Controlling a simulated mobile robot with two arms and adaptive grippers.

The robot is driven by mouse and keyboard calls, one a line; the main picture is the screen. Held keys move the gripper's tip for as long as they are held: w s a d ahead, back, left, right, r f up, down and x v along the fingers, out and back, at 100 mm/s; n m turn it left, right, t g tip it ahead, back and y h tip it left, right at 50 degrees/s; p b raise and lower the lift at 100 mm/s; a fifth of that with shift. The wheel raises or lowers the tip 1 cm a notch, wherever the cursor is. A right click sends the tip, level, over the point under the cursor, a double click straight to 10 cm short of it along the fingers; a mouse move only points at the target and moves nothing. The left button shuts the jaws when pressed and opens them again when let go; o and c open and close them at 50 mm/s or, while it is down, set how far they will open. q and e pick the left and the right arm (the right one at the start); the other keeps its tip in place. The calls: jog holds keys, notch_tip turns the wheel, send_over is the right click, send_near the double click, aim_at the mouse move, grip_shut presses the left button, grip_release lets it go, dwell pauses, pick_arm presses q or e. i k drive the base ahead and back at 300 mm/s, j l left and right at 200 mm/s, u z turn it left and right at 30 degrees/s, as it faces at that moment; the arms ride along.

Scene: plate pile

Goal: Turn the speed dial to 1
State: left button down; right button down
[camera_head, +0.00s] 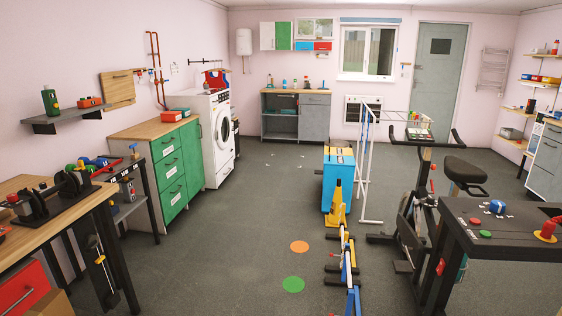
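I cannot make out a speed dial or its numbers in the head view. A black bench machine (56,197) with a red knob stands on the wooden workbench at the left. A black table (490,236) at the right front carries a red button (475,221), a green button (486,234), a blue object (497,206) and a red knob on a yellow base (547,229). Neither of my grippers is in view.
A green drawer cabinet (175,175) and white washing machine (213,137) line the left wall. An exercise bike (425,195), white rack (369,165) and blue box (338,178) stand right of centre. Grey floor (240,235) left of centre is mostly clear.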

aim_at(498, 206)
jog(key=z, duration=1.7)
jog(key=i+j+z, duration=0.1)
jog(key=j, duration=0.2)
jog(key=i+j+z, duration=0.1)
jog(key=j, duration=0.25)
